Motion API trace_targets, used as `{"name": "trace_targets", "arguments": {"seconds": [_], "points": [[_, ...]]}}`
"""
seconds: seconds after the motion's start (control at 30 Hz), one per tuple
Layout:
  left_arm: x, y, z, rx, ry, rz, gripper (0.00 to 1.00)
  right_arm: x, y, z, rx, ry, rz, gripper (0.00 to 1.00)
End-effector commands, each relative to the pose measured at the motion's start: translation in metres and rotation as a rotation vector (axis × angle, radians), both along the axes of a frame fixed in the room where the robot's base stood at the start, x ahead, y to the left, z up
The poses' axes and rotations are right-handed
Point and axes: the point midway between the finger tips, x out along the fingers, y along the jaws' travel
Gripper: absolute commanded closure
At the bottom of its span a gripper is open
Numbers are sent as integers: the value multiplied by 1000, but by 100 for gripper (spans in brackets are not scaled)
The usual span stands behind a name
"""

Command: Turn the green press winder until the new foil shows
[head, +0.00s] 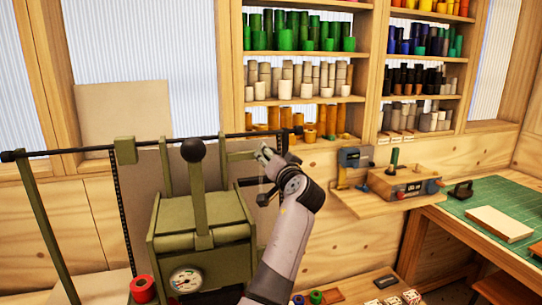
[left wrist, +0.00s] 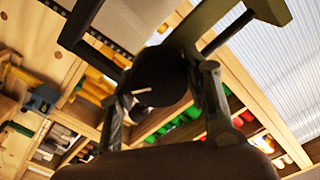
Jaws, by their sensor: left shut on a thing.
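The green press (head: 202,225) stands at the left in the head view, with a round dial on its front and an upright lever ending in a dark ball. My left gripper (head: 266,158) is at that end, beside the press. In the left wrist view my left gripper's fingers (left wrist: 165,90) close around a dark round knob (left wrist: 160,72), the winder's handle. The arm partly hides the winder in the head view. My right gripper is not in view.
Shelves (head: 305,110) with several coloured rolls stand behind. A small wooden ledge (head: 385,200) holds a blue-grey device at the right. A green cutting mat (head: 490,205) lies on the right bench.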

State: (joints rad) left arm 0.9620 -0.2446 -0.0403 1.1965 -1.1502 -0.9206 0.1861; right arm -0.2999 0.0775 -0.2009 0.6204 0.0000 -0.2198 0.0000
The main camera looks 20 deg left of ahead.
Motion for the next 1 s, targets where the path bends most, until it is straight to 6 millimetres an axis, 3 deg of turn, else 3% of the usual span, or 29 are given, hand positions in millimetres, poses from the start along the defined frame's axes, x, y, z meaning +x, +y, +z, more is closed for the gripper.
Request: {"name": "trace_targets", "arguments": {"seconds": [1.0], "points": [[2,-3,0,792,533,-2,84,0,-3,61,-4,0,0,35]]}}
